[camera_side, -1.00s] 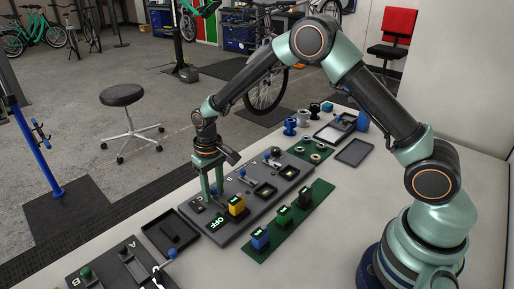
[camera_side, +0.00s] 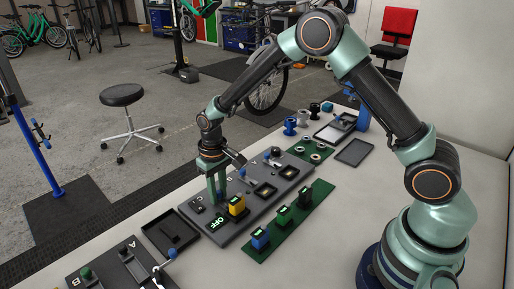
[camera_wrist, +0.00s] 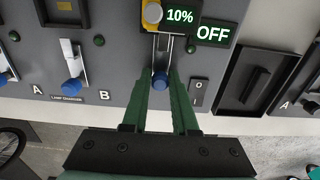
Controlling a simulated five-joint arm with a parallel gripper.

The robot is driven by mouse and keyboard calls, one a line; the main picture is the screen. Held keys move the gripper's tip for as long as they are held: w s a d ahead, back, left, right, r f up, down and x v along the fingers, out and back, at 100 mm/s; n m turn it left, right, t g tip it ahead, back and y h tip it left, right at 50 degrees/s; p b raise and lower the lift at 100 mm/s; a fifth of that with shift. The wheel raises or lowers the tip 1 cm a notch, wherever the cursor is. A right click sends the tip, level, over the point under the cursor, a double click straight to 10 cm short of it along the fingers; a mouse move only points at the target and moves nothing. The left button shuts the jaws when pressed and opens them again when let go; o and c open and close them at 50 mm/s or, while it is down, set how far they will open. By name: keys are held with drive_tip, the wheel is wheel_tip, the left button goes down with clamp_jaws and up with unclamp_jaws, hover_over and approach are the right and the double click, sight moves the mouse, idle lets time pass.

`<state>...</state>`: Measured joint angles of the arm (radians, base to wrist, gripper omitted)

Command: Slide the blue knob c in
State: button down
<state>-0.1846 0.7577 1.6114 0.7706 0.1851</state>
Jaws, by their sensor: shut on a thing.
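The blue knob c (camera_wrist: 160,82) sits in a slot with a bright metal rail on a grey panel in the wrist view. My gripper (camera_wrist: 160,86) has its two green fingers closed around this knob, one on each side. In the side view my gripper (camera_side: 217,197) reaches down to the grey panel (camera_side: 198,222), and its fingers hide the knob there. A display reading 10% (camera_wrist: 180,16) stands at the top of the slot, beside a yellow module (camera_wrist: 152,14). An OFF display (camera_wrist: 213,34) is to its right.
Another blue knob (camera_wrist: 73,85) on a slider is left of my gripper in the wrist view. A green board (camera_side: 298,218) with several blocks lies in front of the panel. A black tray (camera_side: 158,243) and another panel (camera_side: 88,276) are at lower left.

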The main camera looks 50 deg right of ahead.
sight(218, 192)
drive_tip(key=c, duration=0.9)
unclamp_jaws()
drive_tip(key=shift+r, duration=0.1)
drive_tip(key=shift+r, duration=2.15)
drive_tip(key=w+r, duration=0.1)
drive_tip(key=w, duration=0.1)
drive_tip(key=w+r, duration=0.1)
drive_tip(key=w, duration=0.1)
drive_tip(key=w+r, duration=0.1)
drive_tip(key=w, duration=0.1)
